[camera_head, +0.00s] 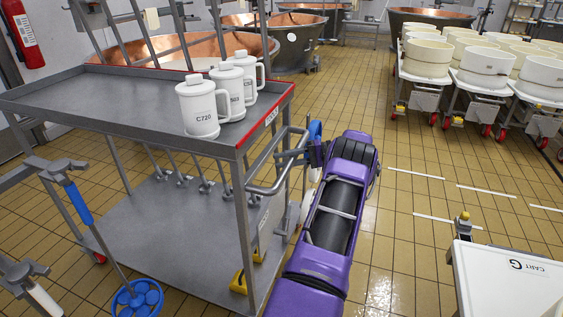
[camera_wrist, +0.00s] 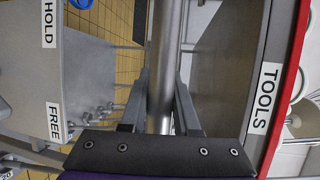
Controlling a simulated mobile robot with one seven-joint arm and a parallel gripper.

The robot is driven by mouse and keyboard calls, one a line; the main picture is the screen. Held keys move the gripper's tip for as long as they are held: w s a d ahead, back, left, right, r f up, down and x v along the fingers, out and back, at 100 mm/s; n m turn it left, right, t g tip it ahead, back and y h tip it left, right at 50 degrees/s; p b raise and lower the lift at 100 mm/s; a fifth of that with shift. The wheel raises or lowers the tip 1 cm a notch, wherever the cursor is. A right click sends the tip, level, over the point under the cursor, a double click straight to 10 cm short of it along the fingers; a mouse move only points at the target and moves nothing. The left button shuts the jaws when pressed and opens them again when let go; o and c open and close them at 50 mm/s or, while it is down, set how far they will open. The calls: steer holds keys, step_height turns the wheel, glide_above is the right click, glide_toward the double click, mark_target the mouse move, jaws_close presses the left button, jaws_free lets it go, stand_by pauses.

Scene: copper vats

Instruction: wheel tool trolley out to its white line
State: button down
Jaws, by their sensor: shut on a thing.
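The tool trolley (camera_head: 170,220) is a grey two-tier metal cart on the left in the head view. Its top has a red right edge with a label, which reads TOOLS in the wrist view (camera_wrist: 264,98). A tubular handle (camera_head: 262,187) sticks out from its right end. My gripper (camera_wrist: 162,92) is shut around the handle bar (camera_wrist: 165,45), one finger on each side. In the head view the gripper is mostly hidden by my purple arm and the handle. White line marks (camera_head: 415,173) lie on the tiled floor to the right, apart from the trolley.
Three white lidded jugs (camera_head: 198,108) stand on the trolley top. A blue-headed floor tool (camera_head: 137,297) is at its front left. A white-topped cart (camera_head: 505,280) stands lower right, and carts with white tubs (camera_head: 485,68) upper right. Copper vats (camera_head: 290,40) are behind. Floor between is open.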

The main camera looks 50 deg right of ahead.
mark_target(297, 157)
stand_by(0.3)
steer(key=c, duration=0.7)
jaws_free()
steer(key=shift+o, duration=0.2)
steer(key=shift+d, duration=0.1)
steer(key=shift+v, duration=3.7)
